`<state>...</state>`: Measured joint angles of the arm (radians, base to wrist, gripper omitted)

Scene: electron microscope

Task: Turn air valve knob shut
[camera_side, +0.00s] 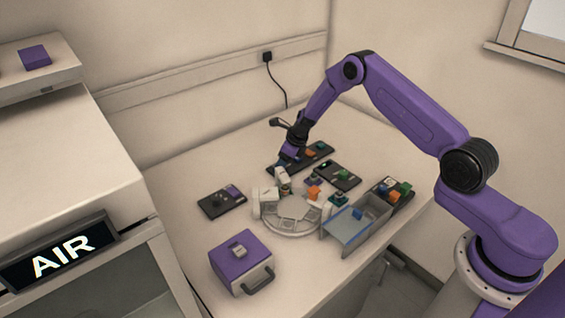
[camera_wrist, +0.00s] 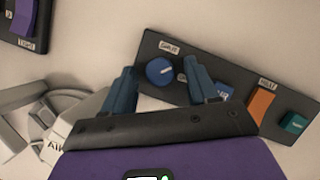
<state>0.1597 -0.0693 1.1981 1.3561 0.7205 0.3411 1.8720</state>
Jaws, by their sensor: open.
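My gripper (camera_side: 287,158) hangs over the back of the table. In the wrist view my gripper (camera_wrist: 161,76) is open, its two blue fingers spread apart. A round blue knob (camera_wrist: 160,71) with a pale pointer mark shows between the fingertips, on a dark panel (camera_wrist: 228,73). I cannot tell whether the fingers touch it. The small label beside it is hard to read. A pale grey part with a label starting "AI" (camera_wrist: 56,149) is at the lower left, partly hidden by my gripper. Which knob is the air valve is not certain. A lit AIR sign (camera_side: 60,257) is at the front left.
The dark panel also carries an orange switch (camera_wrist: 261,103) and a teal block (camera_wrist: 293,122). A pale ring-shaped fixture (camera_side: 290,228), a grey tray (camera_side: 357,226) and a purple box (camera_side: 240,259) stand nearby. A dark panel (camera_side: 221,202) lies to the left.

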